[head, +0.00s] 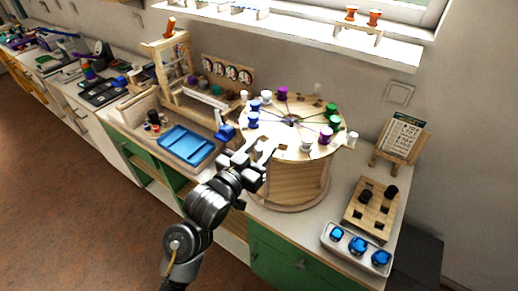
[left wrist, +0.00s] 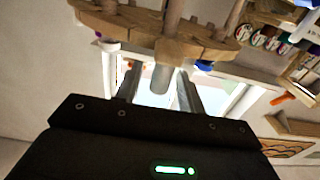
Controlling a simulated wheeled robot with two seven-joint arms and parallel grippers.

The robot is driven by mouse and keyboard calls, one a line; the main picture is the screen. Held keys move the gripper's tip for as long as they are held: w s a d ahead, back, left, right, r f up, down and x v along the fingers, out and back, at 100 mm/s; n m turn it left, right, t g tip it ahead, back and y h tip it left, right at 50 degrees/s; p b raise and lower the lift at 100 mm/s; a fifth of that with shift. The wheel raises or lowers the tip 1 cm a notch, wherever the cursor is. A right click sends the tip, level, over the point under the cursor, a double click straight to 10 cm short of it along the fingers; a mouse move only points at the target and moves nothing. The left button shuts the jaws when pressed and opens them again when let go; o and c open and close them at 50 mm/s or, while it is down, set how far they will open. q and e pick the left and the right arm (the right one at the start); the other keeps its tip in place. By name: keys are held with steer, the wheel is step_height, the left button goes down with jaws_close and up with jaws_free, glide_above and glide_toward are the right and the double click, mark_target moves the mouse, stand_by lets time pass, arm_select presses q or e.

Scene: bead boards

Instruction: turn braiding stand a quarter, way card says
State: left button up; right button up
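The braiding stand is a round pale wooden disc (head: 290,143) on a wooden drum (head: 292,185). White, blue, purple and green bobbins sit around its rim, with threads running to the middle. My left gripper (head: 262,153) is at the disc's near left edge, its fingers apart. In the left wrist view, a greyish peg-like piece (left wrist: 162,78) lies between the fingertips (left wrist: 158,88), below a wooden edge (left wrist: 150,38); I cannot tell whether they touch it. The card (head: 403,137) leans on a wooden easel at the right; its marks are too small to read. My right gripper is out of view.
A blue tray (head: 186,145) and a wooden frame (head: 172,70) stand left of the stand. A holed wooden block (head: 370,208) with dark pegs and a white tray (head: 356,248) of blue pieces are at right. The wall and window sill are close behind.

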arm_select(q)
steer(key=b+v, duration=0.2)
steer(key=v, duration=0.9)
steer(key=shift+w, duration=0.1)
steer(key=shift+c, duration=0.3)
